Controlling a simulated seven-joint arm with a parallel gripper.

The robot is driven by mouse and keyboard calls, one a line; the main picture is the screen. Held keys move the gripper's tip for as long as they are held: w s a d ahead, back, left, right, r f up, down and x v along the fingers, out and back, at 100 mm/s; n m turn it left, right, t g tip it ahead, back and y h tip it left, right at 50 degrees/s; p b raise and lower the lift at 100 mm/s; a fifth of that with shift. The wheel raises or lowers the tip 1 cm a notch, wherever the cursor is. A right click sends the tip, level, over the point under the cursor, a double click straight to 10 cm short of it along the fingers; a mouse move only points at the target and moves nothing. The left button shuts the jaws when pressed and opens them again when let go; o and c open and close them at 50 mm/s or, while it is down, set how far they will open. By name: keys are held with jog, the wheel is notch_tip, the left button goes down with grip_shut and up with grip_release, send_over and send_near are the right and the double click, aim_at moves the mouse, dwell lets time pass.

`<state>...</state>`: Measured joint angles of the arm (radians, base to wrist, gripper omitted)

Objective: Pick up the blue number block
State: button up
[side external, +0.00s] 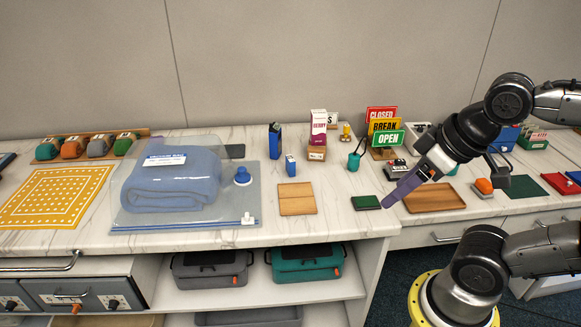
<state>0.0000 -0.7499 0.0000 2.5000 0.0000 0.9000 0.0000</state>
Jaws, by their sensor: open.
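A small blue block (290,164) with a pale face stands upright on the marble counter near the middle; any number on it is too small to read. A taller dark blue box (275,141) stands just behind it to the left. My gripper (405,189) is at the right, well apart from both, above the counter near a green block. It has a white body and purple fingers pointing down and left. It is open, with nothing seen between the fingers.
A wooden board (297,198) lies in front of the blue block. A clear bag with a folded blue towel (172,186) lies to the left. A green flat block (366,202), a wooden tray (435,198) and stacked signs (383,127) are near my gripper. Bare counter lies between board and green block.

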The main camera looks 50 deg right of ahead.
dwell(0.4)
jog(key=o, duration=0.4)
